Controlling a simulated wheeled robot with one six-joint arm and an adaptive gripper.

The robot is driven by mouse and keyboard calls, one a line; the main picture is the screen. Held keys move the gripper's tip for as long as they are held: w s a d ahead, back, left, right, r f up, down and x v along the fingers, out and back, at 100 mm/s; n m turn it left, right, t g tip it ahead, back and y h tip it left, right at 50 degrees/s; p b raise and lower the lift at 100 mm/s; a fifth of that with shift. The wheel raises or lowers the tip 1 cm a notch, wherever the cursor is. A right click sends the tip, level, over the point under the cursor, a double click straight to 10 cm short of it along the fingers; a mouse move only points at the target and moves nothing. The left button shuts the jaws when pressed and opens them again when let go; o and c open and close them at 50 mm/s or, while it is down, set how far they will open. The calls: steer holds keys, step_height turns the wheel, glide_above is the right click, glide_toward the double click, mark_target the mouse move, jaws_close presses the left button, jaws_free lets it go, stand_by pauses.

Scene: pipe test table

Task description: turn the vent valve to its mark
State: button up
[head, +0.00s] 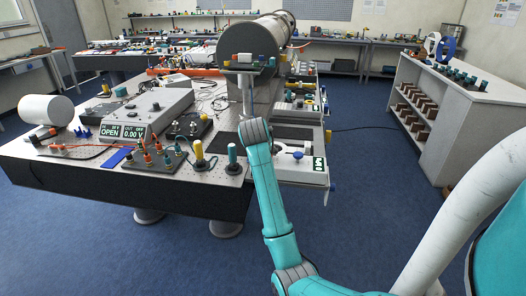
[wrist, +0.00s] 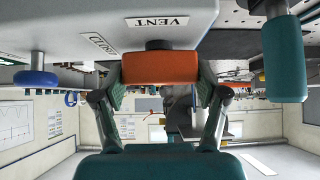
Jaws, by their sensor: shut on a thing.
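The vent valve's orange handle (wrist: 160,68) is in the middle of the wrist view, on a short dark stem under the white panel (wrist: 205,14), as seen in this upside-down picture. A "VENT" label (wrist: 158,21) and a "CLOSED" label (wrist: 100,46) are on the panel next to it. My gripper (wrist: 160,80) is shut on the handle, one finger on each side. I cannot make out a mark or pointer on the handle. In the head view my arm crosses the table's front right part, and the handle and gripper cannot be made out there.
In the wrist view a teal post (wrist: 285,58) stands close on the right and a blue knob (wrist: 37,79) on the left. In the head view a grey instrument box (head: 148,113) sits on the table.

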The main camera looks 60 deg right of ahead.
steer(key=shift+f, duration=0.1)
steer(key=o, duration=1.2)
steer(key=shift+c, duration=0.2)
steer(key=shift+a, duration=0.1)
steer(key=v, duration=1.2)
